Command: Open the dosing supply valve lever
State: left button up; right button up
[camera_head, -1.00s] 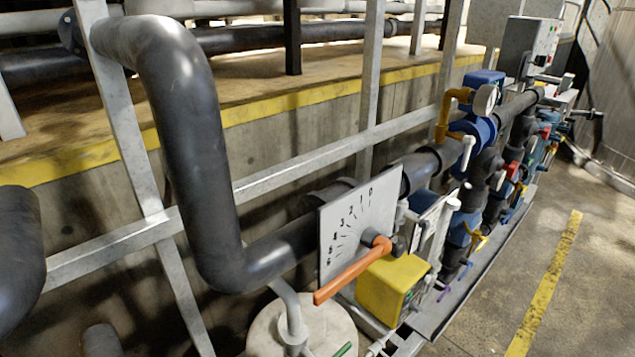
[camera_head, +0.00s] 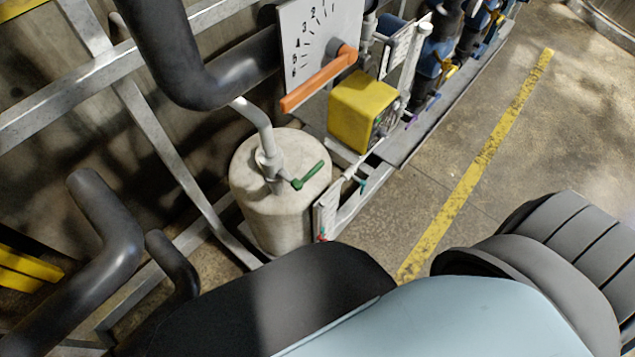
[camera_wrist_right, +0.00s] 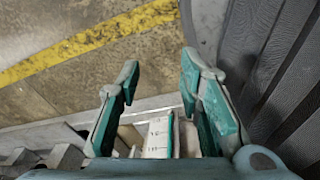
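A small green lever (camera_head: 308,176) sits on the valve at the top of a pale round tank (camera_head: 275,215) in the head view. It points up and to the right. A larger orange lever (camera_head: 320,78) is mounted in front of a white dial plate (camera_head: 305,40) numbered along an arc, and slants down to the left. I cannot tell from a label which is the dosing supply lever. My right gripper (camera_wrist_right: 160,68) shows in the right wrist view with its teal fingers apart and nothing between the tips. My left gripper is out of view.
A yellow box (camera_head: 358,112) stands beside the tank. Dark pipes (camera_head: 215,85) and a grey metal frame (camera_head: 160,145) flank it at the left. My own arm fills the lower head view. Open floor with a yellow line (camera_head: 470,175) lies right.

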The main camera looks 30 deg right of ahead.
aim_at(363, 184)
jog(key=k, duration=0.45)
jog(key=z, duration=0.8)
jog(key=i, duration=0.5)
jog(key=z, duration=0.25)
jog(key=k, duration=0.25)
jog(key=u, duration=0.25)
